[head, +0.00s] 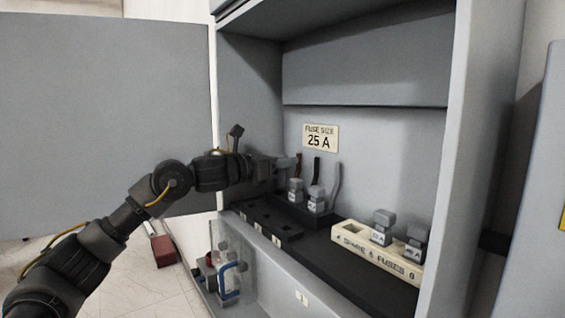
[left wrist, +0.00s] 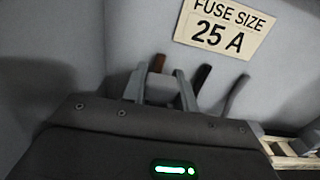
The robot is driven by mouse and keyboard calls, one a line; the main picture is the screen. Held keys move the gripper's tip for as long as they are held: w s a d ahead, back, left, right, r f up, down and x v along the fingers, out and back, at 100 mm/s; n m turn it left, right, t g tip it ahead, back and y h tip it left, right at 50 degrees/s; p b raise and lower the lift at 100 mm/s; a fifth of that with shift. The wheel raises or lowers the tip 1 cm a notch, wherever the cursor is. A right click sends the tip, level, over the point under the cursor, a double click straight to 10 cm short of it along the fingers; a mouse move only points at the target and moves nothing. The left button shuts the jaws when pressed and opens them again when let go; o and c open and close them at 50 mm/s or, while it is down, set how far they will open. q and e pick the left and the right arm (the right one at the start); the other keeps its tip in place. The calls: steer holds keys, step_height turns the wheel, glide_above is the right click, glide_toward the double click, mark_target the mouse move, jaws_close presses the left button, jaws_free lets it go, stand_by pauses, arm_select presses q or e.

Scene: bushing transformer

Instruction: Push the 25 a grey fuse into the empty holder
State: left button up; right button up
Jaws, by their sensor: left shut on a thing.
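My left gripper (head: 284,164) reaches into the cabinet at the left end of the fuse holder row (head: 290,216). Two grey fuses, one (head: 295,190) and another (head: 316,199), sit upright in the holders to the right of my gripper. The empty holder cannot be made out behind the gripper. My right gripper is not in view.
A cream spare-fuse rack (head: 350,236) holds two grey fuses at the right. Three cables (head: 336,182) rise behind the holders. A "FUSE SIZE 25 A" sign (head: 320,138) is on the back wall. The open cabinet door (head: 105,110) stands left. A clear cover (head: 235,262) is in front.

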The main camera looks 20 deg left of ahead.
mark_target(283, 177)
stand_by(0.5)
arm_select(q)
steer(key=shift+f+b, duration=0.8)
steer(key=shift+f, duration=0.1)
steer(key=shift+f+b, duration=1)
steer(key=shift+f, duration=0.25)
steer(key=o, duration=1.1)
steer(key=shift+c, duration=0.2)
